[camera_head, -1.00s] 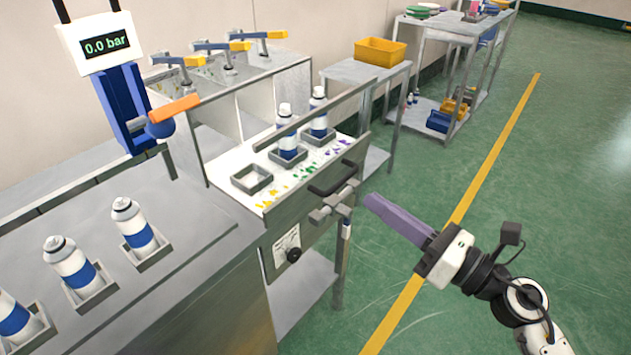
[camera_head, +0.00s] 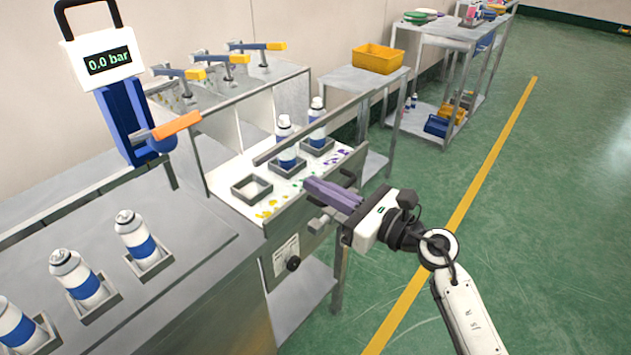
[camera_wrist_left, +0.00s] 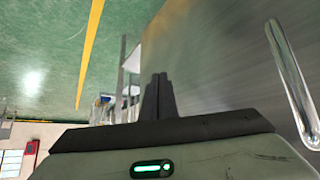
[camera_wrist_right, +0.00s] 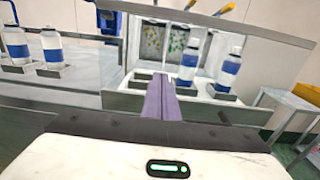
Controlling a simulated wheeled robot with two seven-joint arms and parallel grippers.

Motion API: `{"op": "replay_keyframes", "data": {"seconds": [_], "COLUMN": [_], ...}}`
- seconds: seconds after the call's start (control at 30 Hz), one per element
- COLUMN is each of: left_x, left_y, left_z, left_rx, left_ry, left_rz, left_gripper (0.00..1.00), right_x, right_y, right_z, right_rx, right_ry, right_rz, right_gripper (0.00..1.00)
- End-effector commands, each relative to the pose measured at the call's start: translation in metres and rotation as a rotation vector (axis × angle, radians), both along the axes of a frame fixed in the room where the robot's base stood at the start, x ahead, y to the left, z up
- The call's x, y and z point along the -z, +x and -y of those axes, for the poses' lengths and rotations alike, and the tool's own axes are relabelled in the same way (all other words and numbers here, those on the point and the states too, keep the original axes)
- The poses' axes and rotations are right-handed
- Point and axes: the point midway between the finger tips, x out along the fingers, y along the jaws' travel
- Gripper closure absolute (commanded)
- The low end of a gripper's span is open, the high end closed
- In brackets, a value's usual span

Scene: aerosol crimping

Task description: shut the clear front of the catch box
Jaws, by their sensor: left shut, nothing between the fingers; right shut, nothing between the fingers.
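The catch box (camera_head: 222,172) has a pale floor with coloured splashes, and two blue-banded cans stand in holders in it, beside an empty holder (camera_head: 252,188). A grey bar (camera_head: 318,124) crosses in front of the cans; it looks like an edge of the clear front, whose pane barely shows. A dark handle (camera_head: 351,177) at the box's front is partly hidden. My right gripper (camera_head: 307,184), with purple fingers, is shut and empty over the front edge; whether it touches anything I cannot tell. The right wrist view shows its fingers (camera_wrist_right: 160,80) pointing at the box. My left gripper (camera_wrist_left: 158,80) is shut and empty.
A dial (camera_head: 293,263) is on the box's lower front. A yellow bin (camera_head: 379,55) stands on a table behind. The floor at right is clear.

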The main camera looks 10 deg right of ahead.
Motion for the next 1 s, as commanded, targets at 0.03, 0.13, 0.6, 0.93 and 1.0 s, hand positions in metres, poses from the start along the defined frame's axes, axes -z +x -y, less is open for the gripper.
{"op": "replay_keyframes", "data": {"seconds": [0.03, 0.13, 0.6, 0.93, 1.0], "left_x": [-0.001, -0.001, 0.0, 0.003, 0.003], "left_y": [0.0, 0.0, -0.001, -0.001, 0.0], "left_z": [0.0, 0.0, 0.001, 0.001, 0.001], "left_rx": [0.0, 0.0, 0.002, 0.002, 0.003], "left_ry": [0.0, 0.0, 0.0, 0.0, -0.001], "left_rz": [0.0, -0.001, -0.003, -0.003, -0.002], "left_gripper": [1.0, 1.0, 1.0, 1.0, 1.0], "right_x": [-0.001, 0.0, 0.001, 0.0, 0.0], "right_y": [0.004, 0.007, 0.009, 0.033, 0.042], "right_z": [-0.003, -0.006, -0.008, -0.021, -0.024], "right_rx": [0.0, -0.001, 0.0, 0.007, 0.014], "right_ry": [0.002, 0.002, 0.001, -0.001, 0.0], "right_rz": [0.0, -0.001, -0.001, 0.001, 0.001], "right_gripper": [1.0, 1.0, 1.0, 1.0, 1.0]}}
